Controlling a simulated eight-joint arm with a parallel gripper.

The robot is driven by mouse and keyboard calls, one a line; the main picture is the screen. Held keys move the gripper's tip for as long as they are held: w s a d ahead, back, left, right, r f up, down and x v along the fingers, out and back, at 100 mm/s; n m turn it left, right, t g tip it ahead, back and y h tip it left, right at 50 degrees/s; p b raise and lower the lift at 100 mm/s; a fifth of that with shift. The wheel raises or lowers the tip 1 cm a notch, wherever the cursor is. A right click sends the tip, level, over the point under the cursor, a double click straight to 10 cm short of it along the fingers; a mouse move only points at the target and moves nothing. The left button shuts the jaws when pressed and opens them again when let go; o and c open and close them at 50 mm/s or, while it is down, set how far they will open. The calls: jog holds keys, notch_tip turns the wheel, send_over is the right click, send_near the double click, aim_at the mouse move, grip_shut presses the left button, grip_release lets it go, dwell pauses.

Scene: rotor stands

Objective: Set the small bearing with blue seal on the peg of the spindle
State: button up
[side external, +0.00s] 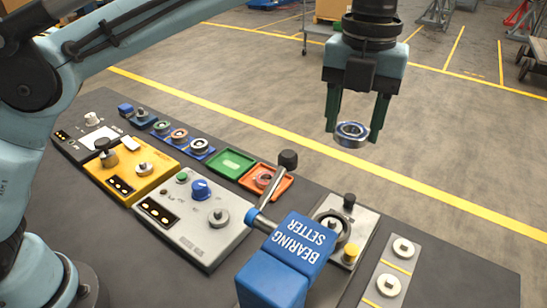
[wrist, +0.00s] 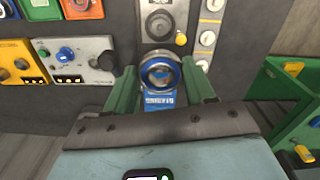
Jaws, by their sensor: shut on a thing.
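My gripper (side external: 352,128) is shut on the small bearing with blue seal (side external: 351,134), a silver ring with blue on it. It hangs above the far side of the bench, clear of the surface. In the wrist view the bearing (wrist: 160,74) sits between the two green fingers of my gripper (wrist: 160,84). A light grey plate (side external: 366,222) lies below it, partly hidden by the blue bearing setter (side external: 300,245). The plate (wrist: 148,38) carries a dark round fitting; I cannot tell whether this is the spindle, and no peg is clear.
A lever with a black knob (side external: 288,158) rises beside the bearing setter. An orange tray (side external: 284,188) holds a ring; the green tray (side external: 230,162) looks empty. Yellow (side external: 152,180) and grey (side external: 205,247) control panels fill the left. A plate with several round fittings (side external: 384,281) lies right.

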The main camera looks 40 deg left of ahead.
jog(key=r, duration=0.1)
jog(key=n, duration=0.6)
send_over(218, 210)
notch_tip(218, 210, down, 10)
jog(key=shift+f, duration=3.2)
jog(key=shift+f, duration=0.4)
jog(key=shift+f, duration=0.65)
jog(key=shift+f, duration=1.35)
dwell(0.3)
